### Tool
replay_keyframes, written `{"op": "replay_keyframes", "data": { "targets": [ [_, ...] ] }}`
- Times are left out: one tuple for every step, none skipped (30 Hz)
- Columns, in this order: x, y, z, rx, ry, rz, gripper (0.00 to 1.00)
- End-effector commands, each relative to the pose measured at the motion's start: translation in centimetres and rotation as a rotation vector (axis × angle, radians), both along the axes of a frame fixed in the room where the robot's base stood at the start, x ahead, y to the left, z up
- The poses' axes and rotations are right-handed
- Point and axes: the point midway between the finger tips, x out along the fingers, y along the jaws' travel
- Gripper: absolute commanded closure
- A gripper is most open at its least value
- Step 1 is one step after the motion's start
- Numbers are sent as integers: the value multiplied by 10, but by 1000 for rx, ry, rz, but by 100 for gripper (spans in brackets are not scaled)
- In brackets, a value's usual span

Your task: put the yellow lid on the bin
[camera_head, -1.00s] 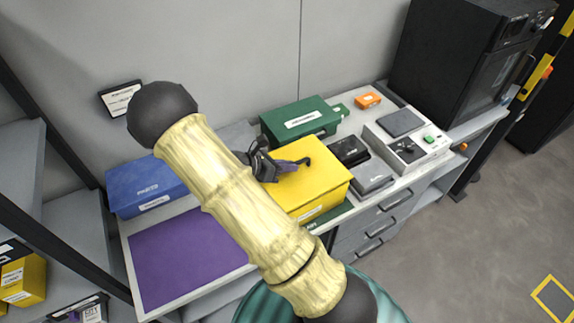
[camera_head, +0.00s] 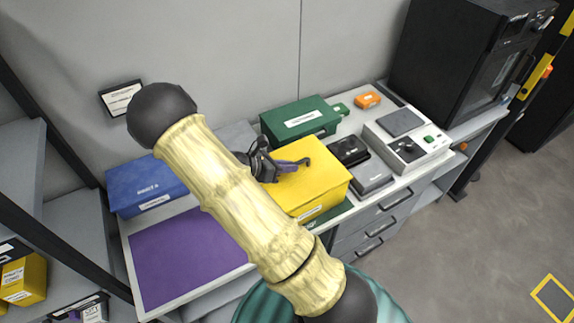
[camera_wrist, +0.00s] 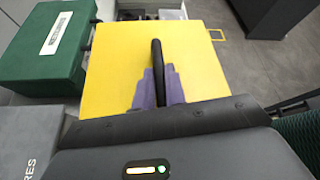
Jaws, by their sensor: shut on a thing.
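The yellow lid (camera_head: 318,172) lies flat on top of a yellow box-shaped bin (camera_head: 325,208) on the counter; the seam between them is hard to make out. In the wrist view the lid (camera_wrist: 200,55) fills the middle, with a dark upright handle (camera_wrist: 157,70) on it. My gripper (camera_head: 292,165) is over the lid, its purple fingers closed on the dark handle. The purple fingers (camera_wrist: 158,90) also show in the wrist view, one on each side of the handle. My arm hides the left part of the bin.
A green case (camera_head: 300,118) stands behind the bin and a blue case (camera_head: 148,186) to the left. A purple mat (camera_head: 185,258) lies at the front left. Small dark and grey boxes (camera_head: 371,177) and a white device (camera_head: 410,140) stand close on the right.

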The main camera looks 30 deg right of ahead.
Motion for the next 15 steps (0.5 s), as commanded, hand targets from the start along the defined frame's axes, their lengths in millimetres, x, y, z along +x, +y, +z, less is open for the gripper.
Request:
{"op": "replay_keyframes", "data": {
  "targets": [
    [0,0,-1,-1,0,0,100],
    [0,0,-2,-1,0,0,100],
    [0,0,-2,-1,0,0,100],
    [0,0,-3,-1,0,0,100],
    [0,0,-3,-1,0,0,100],
    [0,0,-4,-1,0,0,100],
    [0,0,-4,-1,0,0,100],
    [0,0,-5,-1,0,0,100],
    [0,0,-5,-1,0,0,100],
    [0,0,-6,-1,0,0,100],
    [0,0,-6,-1,0,0,100],
    [0,0,-7,-1,0,0,100],
    [0,0,-7,-1,0,0,100],
    [0,0,-8,-1,0,0,100],
    [0,0,-8,-1,0,0,100]
  ]
}}
